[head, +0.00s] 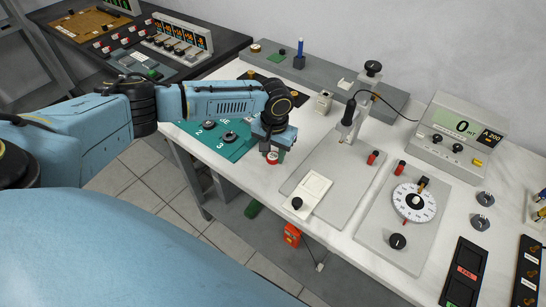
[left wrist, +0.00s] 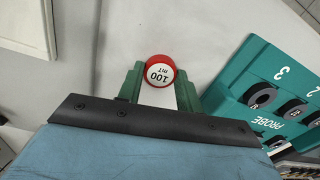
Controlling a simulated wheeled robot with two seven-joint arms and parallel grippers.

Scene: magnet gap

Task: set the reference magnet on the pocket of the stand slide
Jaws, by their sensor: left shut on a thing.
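The reference magnet is a short red cylinder with a white "100 mT" face; it shows in the left wrist view (left wrist: 160,73) and in the head view (head: 272,158). My left gripper (head: 274,150) is shut on it, with a green finger on each side in the left wrist view (left wrist: 160,92). The magnet is over the white table, left of the stand's grey base plate (head: 335,165). A pale slide (head: 313,188) with a black knob (head: 297,203) lies on that plate's front part. Its pocket is too small to make out. My right gripper is not in view.
A green tray marked PROBE (head: 222,138) lies left of the gripper. A probe holder (head: 350,118) rises from the stand base, with a cable to the meter (head: 455,130). A dial plate (head: 405,215) stands to the right. Bare table lies between tray and stand.

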